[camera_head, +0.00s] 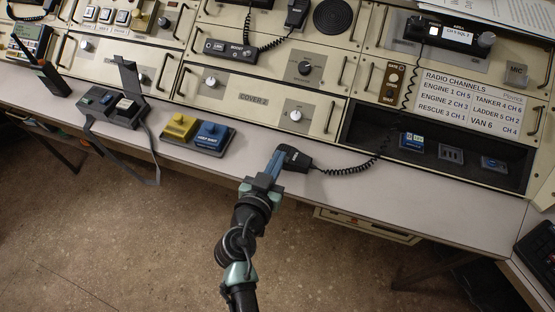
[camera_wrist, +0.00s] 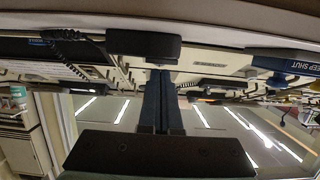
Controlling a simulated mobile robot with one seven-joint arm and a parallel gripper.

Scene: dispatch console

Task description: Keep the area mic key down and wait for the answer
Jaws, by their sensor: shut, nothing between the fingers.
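A black hand mic (camera_head: 297,159) lies on the desk top near its front edge. Its coiled cord (camera_head: 350,168) runs right and up towards the panel marked AREA (camera_head: 459,33), where a small white light (camera_head: 433,31) is lit. My gripper (camera_head: 277,158) is shut, with its fingertips at the mic's left end. In the wrist view the closed fingers (camera_wrist: 160,82) reach the black mic body (camera_wrist: 143,46); they seem to touch it. The mic's key is hidden, so I cannot tell whether it is down.
A tray with a yellow block (camera_head: 180,126) and a blue block marked KEEP SHUT (camera_head: 211,136) stands left of my gripper. An open dark bay (camera_head: 430,165) is at right. The desk right of the mic is clear apart from the cord.

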